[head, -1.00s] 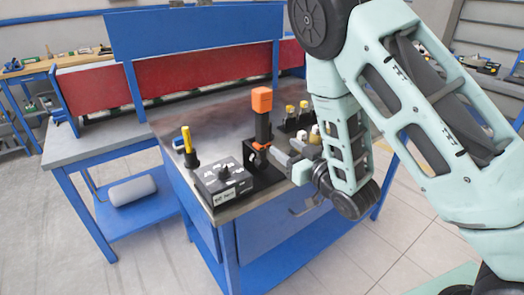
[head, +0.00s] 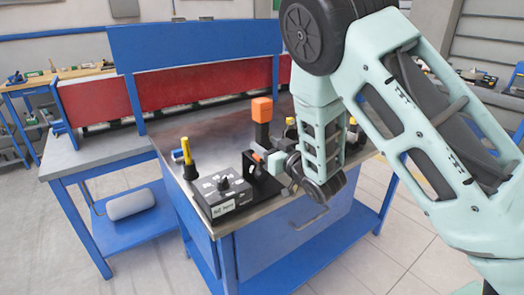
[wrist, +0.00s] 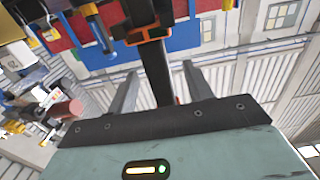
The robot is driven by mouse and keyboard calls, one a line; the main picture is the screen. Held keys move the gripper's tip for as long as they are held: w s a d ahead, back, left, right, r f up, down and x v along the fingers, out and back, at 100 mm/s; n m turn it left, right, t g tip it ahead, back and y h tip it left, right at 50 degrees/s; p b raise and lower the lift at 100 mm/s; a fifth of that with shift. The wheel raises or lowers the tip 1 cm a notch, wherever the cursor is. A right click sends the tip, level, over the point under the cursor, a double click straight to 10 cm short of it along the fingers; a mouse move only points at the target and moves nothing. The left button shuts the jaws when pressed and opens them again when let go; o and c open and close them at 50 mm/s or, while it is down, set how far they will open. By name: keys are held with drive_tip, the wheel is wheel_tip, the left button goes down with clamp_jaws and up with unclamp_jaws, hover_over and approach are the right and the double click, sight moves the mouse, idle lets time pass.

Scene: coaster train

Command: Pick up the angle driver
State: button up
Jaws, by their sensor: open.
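The angle driver, taken as the black upright tool with an orange end block (head: 262,110), stands at a black holder on the metal bench top. My gripper (head: 273,165) is at its lower right side, partly hidden by my wrist. In the wrist view the gripper (wrist: 160,82) is open, with one grey finger on each side of a black shaft (wrist: 155,70). An orange collar (wrist: 150,35) shows on the shaft beyond the fingertips. Clear gaps show between shaft and fingers. I cannot tell how deep the shaft lies between them.
A black control box (head: 223,197) with a knob sits at the bench's front left corner. A yellow-and-black tool (head: 187,157) stands behind it. More yellow-topped items (head: 291,130) are partly hidden behind my arm. The bench top (head: 215,130) is clear toward the back.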

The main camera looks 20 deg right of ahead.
sight(258, 137)
drive_tip(key=shift+p+x, duration=0.85)
drive_tip(key=shift+x, duration=1.55)
drive_tip(key=shift+d, duration=0.1)
clamp_jaws()
drive_tip(key=shift+r, duration=0.2)
